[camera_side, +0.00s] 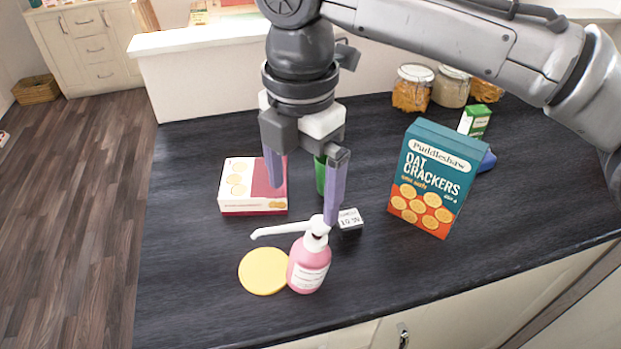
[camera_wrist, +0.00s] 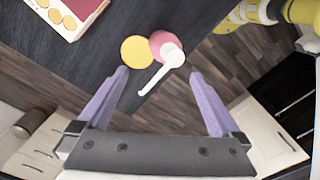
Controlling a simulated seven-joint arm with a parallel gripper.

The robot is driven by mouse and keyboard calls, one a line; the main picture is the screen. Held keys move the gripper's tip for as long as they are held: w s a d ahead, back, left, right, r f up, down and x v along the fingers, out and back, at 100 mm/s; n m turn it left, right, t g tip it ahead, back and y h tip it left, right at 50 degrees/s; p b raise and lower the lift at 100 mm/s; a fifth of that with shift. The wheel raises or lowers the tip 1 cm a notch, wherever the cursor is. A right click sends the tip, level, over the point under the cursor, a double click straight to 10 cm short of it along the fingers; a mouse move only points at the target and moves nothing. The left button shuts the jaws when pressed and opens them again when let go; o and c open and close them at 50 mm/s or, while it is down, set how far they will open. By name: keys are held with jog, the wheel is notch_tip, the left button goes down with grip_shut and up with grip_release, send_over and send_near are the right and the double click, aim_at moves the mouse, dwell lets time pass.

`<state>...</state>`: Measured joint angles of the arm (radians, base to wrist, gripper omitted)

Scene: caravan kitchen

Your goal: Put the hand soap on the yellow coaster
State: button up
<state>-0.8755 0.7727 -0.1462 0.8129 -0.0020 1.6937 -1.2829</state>
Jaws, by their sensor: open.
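The hand soap (camera_side: 308,268) is a pink bottle with a white pump and long spout, upright on the dark counter. The round yellow coaster (camera_side: 262,272) lies flat just left of it; I cannot tell whether they touch. In the wrist view the soap (camera_wrist: 158,41) overlaps the right edge of the coaster (camera_wrist: 135,51). My gripper (camera_side: 305,202) is open and empty, pointing down, with one purple fingertip close to the pump in the side view. In the wrist view the soap shows beyond and between the fingertips of my gripper (camera_wrist: 159,73).
A red and cream box (camera_side: 238,208) lies behind the coaster. A small price block (camera_side: 350,220) and a green object (camera_side: 320,176) stand behind the soap. A tall cracker box (camera_side: 434,180) stands right, with jars (camera_side: 412,88) at the back. The counter's front edge is near the soap.

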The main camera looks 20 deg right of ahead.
jog(key=shift+r, duration=0.1)
jog(key=d+r+m+t, duration=0.15)
jog(key=d+m, duration=0.25)
jog(key=d, duration=0.4)
jog(key=s+d+r+m+y, duration=0.1)
jog(key=d+r+m, duration=0.25)
jog(key=d, duration=0.55)
jog(key=d+r+m+t, duration=0.15)
jog(key=d+m, duration=0.25)
jog(key=d, duration=0.4)
jog(key=s+d+f+m+t, duration=0.1)
jog(key=s+d+f+m, duration=0.4)
jog(key=s+d, duration=0.3)
jog(key=s+d+f+m+t+h, duration=0.1)
jog(key=s+d+f+m, duration=0.4)
jog(key=s+d+m, duration=0.3)
jog(key=shift+s+d+f, duration=0.35)
jog(key=shift+s+d, duration=0.1)
jog(key=shift+s, duration=0.35)
